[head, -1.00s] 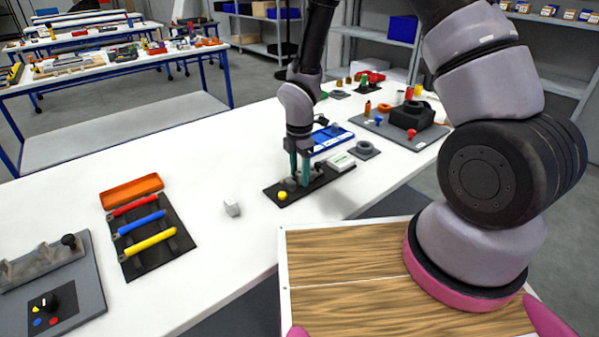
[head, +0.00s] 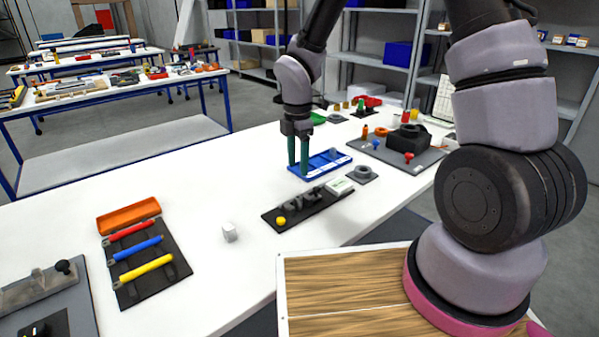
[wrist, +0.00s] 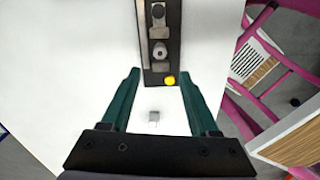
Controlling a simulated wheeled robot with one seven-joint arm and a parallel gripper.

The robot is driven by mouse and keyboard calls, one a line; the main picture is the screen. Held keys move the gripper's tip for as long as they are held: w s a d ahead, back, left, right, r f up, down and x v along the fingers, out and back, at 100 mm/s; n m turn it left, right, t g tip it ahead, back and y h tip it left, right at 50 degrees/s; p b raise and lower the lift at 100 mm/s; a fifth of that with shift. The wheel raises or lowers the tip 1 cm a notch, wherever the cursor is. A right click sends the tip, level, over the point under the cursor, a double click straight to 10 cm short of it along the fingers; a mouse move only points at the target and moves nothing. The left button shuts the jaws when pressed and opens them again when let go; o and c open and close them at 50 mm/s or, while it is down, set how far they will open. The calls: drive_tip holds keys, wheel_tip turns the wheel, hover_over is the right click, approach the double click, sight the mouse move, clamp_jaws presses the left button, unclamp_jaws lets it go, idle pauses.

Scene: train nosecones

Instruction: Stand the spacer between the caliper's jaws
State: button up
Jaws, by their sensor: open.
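A small pale grey block (head: 229,232), which looks like the spacer, stands alone on the white table. It also shows in the wrist view (wrist: 154,116), low between my fingers in the picture. The caliper looks like the black base (head: 271,216) with grey raised parts, a yellow knob (head: 281,221) and a white box (head: 340,186). In the wrist view the caliper base (wrist: 150,74) lies ahead, its yellow knob end nearest. My gripper (head: 298,170) is open and empty, raised above the table; in the head view its green fingers overlap the blue tray behind the caliper.
The blue tray (head: 338,158) and a grey ring on a dark plate (head: 362,174) lie behind the caliper. A dark rack (head: 183,262) with red, blue and yellow rods and an orange tray (head: 128,215) is at left. The table around the block is clear.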

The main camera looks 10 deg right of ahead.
drive_tip(key=s+d+r+m+t, duration=0.1)
drive_tip(key=d+r+m+t, duration=0.1)
drive_tip(key=d+r+m, duration=0.55)
drive_tip(key=s+d+r+m+t, duration=0.1)
drive_tip(key=d+r+m, duration=0.3)
drive_tip(key=r, duration=0.7)
drive_tip(key=s+d+r+m+t+y, duration=0.2)
drive_tip(key=s+d+r+m+t, duration=0.2)
drive_tip(key=s+r+m, duration=0.7)
drive_tip(key=s+d+m, duration=0.1)
drive_tip(key=d+m, duration=0.1)
drive_tip(key=m, duration=0.3)
drive_tip(key=shift+d+r, duration=0.2)
drive_tip(key=shift+d, duration=0.1)
